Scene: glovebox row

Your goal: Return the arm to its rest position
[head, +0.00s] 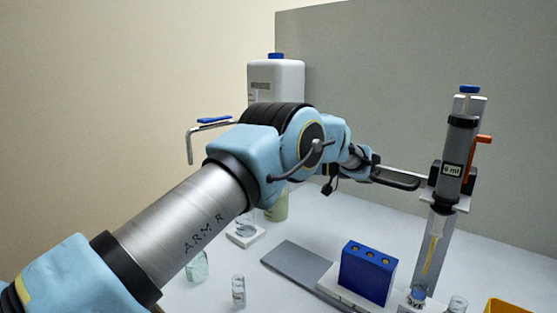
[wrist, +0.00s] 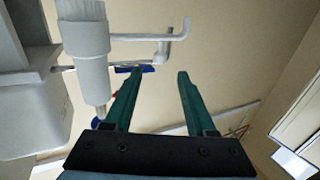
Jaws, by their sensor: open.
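My arm reaches from the lower left of the head view across the middle to the right. It is stretched out and not folded. My gripper is seen clearly in the wrist view (wrist: 158,75), where its two dark green fingers stand apart with nothing between them. In the head view its end is small and lies just left of the syringe stand (head: 440,215); I cannot tell whether it touches the stand. A pale grey cylinder with a narrow tip (wrist: 88,50) shows close to the left finger in the wrist view.
A blue block with holes (head: 367,272) stands on the bench below the arm's end. A white bottle with a blue cap (head: 277,80) is behind the arm. A grey wall (head: 420,80) closes the back.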

